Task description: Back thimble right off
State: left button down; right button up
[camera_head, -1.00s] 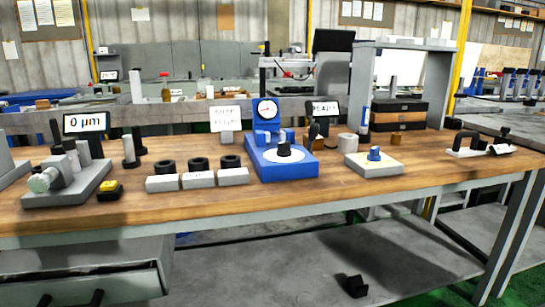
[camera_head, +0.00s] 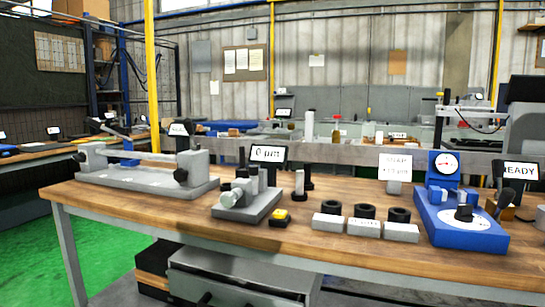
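A grey bench gauge (camera_head: 247,208) stands on the wooden bench near the middle of the view. A pale round knob (camera_head: 236,192), which looks like the thimble, sticks out at its front left. Its exact setting is too small to tell. A display (camera_head: 268,154) behind the gauge reads 0 µm. A yellow-topped black button box (camera_head: 281,217) sits at the gauge's right. Neither of my grippers shows in this view.
A long grey fixture with a bar (camera_head: 145,170) stands at the bench's left. Several black rings (camera_head: 365,211) sit behind pale labelled blocks (camera_head: 363,227). A blue dial-gauge stand (camera_head: 455,222) is at right. Bare wood (camera_head: 170,213) lies along the front left. Green floor is at lower left.

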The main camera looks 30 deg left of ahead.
aim_at(227, 199)
jog(key=u, duration=1.3)
